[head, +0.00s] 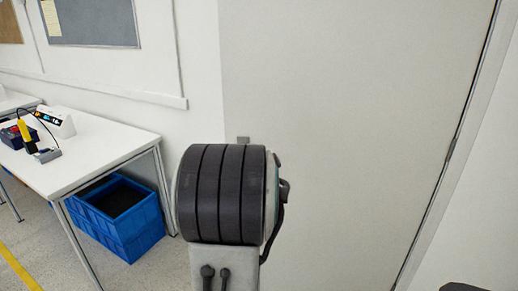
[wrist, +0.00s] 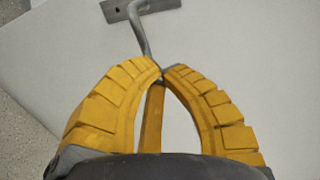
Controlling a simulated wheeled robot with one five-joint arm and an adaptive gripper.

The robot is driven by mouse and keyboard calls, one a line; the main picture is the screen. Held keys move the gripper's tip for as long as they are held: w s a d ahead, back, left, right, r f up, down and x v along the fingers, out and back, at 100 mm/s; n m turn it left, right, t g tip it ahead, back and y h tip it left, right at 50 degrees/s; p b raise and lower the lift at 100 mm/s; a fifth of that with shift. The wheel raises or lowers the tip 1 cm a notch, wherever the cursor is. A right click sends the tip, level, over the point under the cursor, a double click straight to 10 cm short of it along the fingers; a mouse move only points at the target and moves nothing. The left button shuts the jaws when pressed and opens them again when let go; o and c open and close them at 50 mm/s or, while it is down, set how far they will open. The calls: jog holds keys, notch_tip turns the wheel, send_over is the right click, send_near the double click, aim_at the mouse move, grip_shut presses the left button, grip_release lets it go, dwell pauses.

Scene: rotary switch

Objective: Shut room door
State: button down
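The door (head: 350,110) is a large plain light-grey panel filling the middle and right of the head view. Its left edge stands before the white wall, and a dark narrow gap runs along its right edge. A small grey piece of the door handle (head: 243,140) shows above my arm; the rest is hidden. In the wrist view the metal handle (wrist: 142,28) has a plate and a bent lever reaching down to my gripper (wrist: 162,71). Its yellow fingertips are closed together around the lever's end. The head view hides my gripper behind my dark, round arm part.
A white table (head: 95,150) stands at the left with a yellow-handled tool (head: 27,137) and a small white box (head: 54,122) on it. A blue crate (head: 120,215) is on the floor beneath. A yellow line (head: 18,268) marks the floor at lower left.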

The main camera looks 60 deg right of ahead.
jog(key=r+p+x, duration=0.1)
jog(key=p+x, duration=0.2)
jog(key=x, duration=1)
jog(key=shift+d+f, duration=0.15)
jog(key=shift+d, duration=0.35)
jog(key=shift+w, duration=0.1)
